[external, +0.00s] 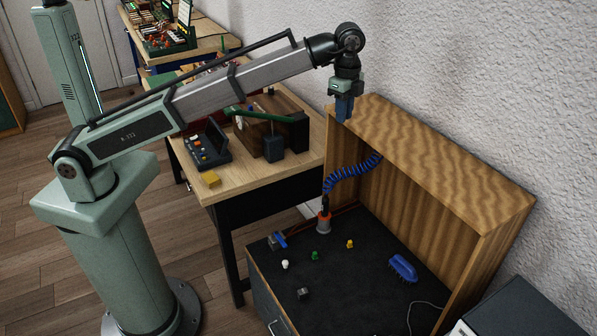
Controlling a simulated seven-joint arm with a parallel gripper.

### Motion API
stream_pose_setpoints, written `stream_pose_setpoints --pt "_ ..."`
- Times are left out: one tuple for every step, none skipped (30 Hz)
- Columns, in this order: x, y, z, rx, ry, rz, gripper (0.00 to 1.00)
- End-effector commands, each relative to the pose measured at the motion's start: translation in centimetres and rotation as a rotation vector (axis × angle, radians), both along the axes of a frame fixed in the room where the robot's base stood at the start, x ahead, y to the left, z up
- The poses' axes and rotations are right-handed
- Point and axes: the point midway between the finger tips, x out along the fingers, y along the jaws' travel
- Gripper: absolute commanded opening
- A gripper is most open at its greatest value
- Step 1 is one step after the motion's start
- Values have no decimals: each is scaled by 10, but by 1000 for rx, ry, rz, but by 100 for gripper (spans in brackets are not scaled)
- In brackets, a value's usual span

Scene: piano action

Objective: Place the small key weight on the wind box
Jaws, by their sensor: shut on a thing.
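I cannot tell for sure which thing is the wind box; a dark brown wooden box (274,138) also stands on the wooden table behind my arm.
Below, the dark bench top (335,272) holds small white, green and yellow pieces, a grey cube (303,293) and a blue brush-like thing (403,268). A coiled blue hose (350,174) hangs at the case.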

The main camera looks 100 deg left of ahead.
Motion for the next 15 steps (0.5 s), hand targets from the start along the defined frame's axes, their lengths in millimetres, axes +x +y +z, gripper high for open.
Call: stream_pose_setpoints --pt "-8 19 0 0 0 25 0" --pt "-12 29 0 0 0 39 0" --pt "-18 42 0 0 0 56 0" --pt "-23 52 0 0 0 70 0" --pt "-27 61 0 0 0 83 0" --pt "-34 74 0 0 0 101 0" --pt "-39 83 0 0 0 114 0" --pt "-44 93 0 0 0 128 0" --pt "-51 105 0 0 0 145 0" --pt "-57 115 0 0 0 158 0" --pt "-62 124 0 0 0 171 0" --pt "-70 136 0 0 0 189 0" --pt "-76 144 0 0 0 202 0" --pt "-82 154 0 0 0 215 0" --pt "-90 165 0 0 0 232 0"
